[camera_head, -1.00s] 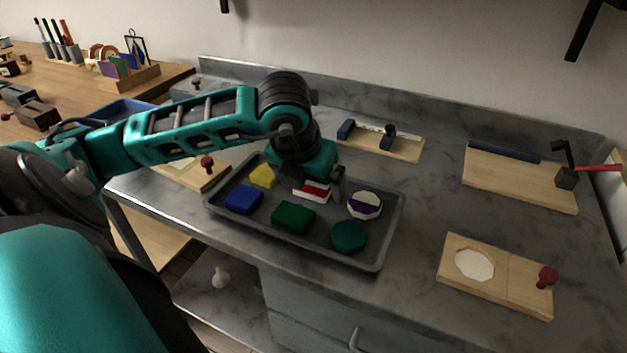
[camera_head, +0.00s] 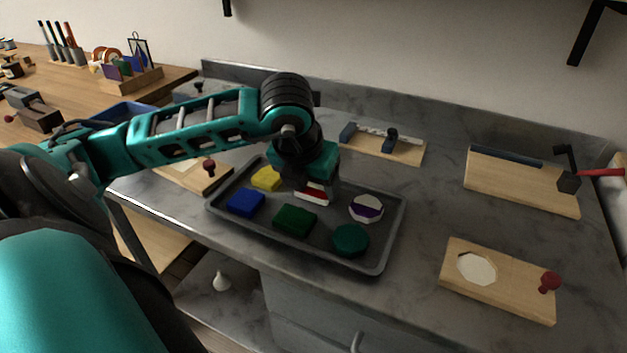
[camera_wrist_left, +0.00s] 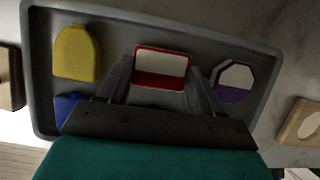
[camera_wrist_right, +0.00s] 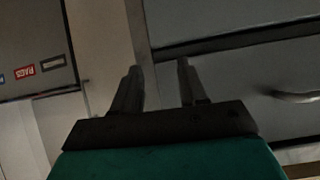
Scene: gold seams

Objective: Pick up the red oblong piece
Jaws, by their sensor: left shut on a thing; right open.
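The red oblong piece (camera_head: 313,193) has a white upper part and lies in the grey tray (camera_head: 385,255), toward its back. In the left wrist view, the red oblong piece (camera_wrist_left: 162,68) shows between the fingers. My left gripper (camera_head: 312,190) reaches down over it from above and is shut on it; its fingers (camera_wrist_left: 162,80) flank the piece in the wrist view. I cannot tell any gap between the piece and the tray floor. My right gripper (camera_wrist_right: 157,78) is open and empty, with cabinet fronts ahead of it.
The tray also holds a yellow piece (camera_head: 266,178), a blue piece (camera_head: 246,202), a dark green piece (camera_head: 295,220), a green octagonal piece (camera_head: 350,240) and a white-and-purple octagonal piece (camera_head: 366,208). A wooden board with an octagonal recess (camera_head: 500,278) lies right. Clear counter separates them.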

